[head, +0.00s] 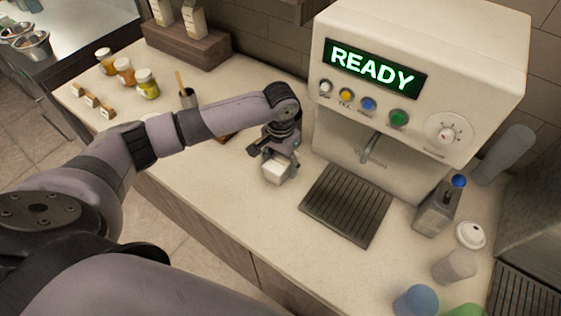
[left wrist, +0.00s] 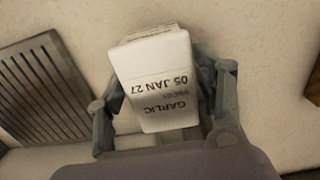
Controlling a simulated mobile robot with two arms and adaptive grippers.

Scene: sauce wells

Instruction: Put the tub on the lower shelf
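The tub (head: 278,171) is a small white box-shaped container below my left gripper (head: 274,152), in front of the coffee machine's left side. In the left wrist view the tub (left wrist: 160,80) carries a label reading GARLIC and 05 JAN 27, upside down in the picture. The left gripper's two fingers lie against opposite sides of the tub and look closed on it. I cannot tell whether the tub touches the counter. My right gripper is not in view. I cannot make out a lower shelf in either view.
The coffee machine (head: 420,70) reads READY, with a slotted drip tray (head: 347,204) right of the tub. A grey jug (head: 437,208), a white lid (head: 471,235) and cups (head: 455,266) stand at the right. Several jars (head: 147,84) stand at the left. Counter in front is clear.

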